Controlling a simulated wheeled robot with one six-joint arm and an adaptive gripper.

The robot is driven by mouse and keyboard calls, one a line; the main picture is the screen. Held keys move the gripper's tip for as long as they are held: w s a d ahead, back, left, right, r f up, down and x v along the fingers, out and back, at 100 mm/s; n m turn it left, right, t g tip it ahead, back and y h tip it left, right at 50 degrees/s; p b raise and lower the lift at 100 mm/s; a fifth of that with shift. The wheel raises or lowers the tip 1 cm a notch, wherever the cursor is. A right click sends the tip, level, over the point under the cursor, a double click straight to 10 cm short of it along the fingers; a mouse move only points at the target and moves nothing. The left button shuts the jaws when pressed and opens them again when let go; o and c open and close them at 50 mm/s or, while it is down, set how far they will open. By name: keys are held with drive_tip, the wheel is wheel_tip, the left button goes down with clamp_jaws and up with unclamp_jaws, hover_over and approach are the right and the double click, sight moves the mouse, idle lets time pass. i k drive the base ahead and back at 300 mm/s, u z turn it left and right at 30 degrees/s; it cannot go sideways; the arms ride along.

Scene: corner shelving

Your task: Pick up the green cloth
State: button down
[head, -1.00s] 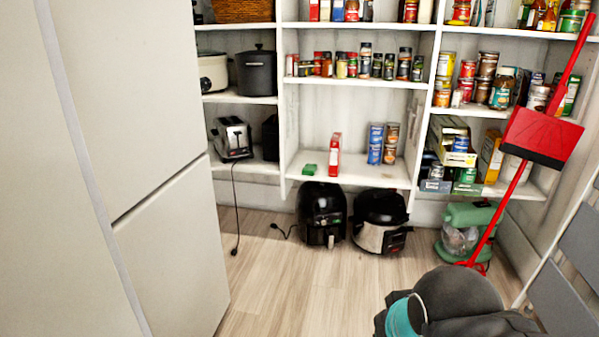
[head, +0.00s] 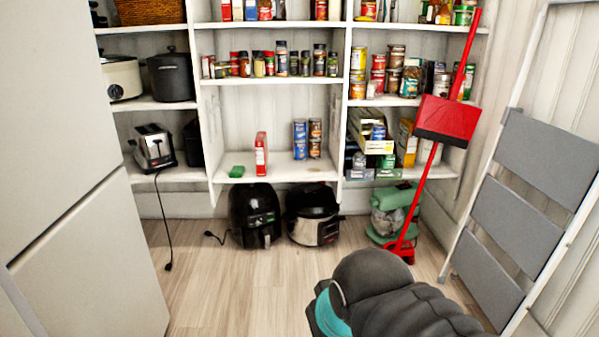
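A small green item (head: 237,171), the only thing here that could be the green cloth, lies on the low middle shelf (head: 285,172) near its left end. It is too small to tell whether it is folded cloth. A red box (head: 261,154) stands upright just to its right with a small gap. My arm's dark links and teal joint cap show at the bottom right, well short of the shelving. My gripper is not in view.
A black air fryer (head: 254,215) and a pressure cooker (head: 313,214) stand on the floor below that shelf. A red broom and dustpan (head: 447,118) lean at the right, near a grey folding ladder (head: 524,220). A pale cabinet (head: 80,200) fills the left. Floor ahead is clear.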

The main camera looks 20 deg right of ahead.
sight(237, 171)
drive_tip(key=z, duration=0.1)
drive_tip(key=i, duration=2.2)
drive_tip(key=u, duration=0.7)
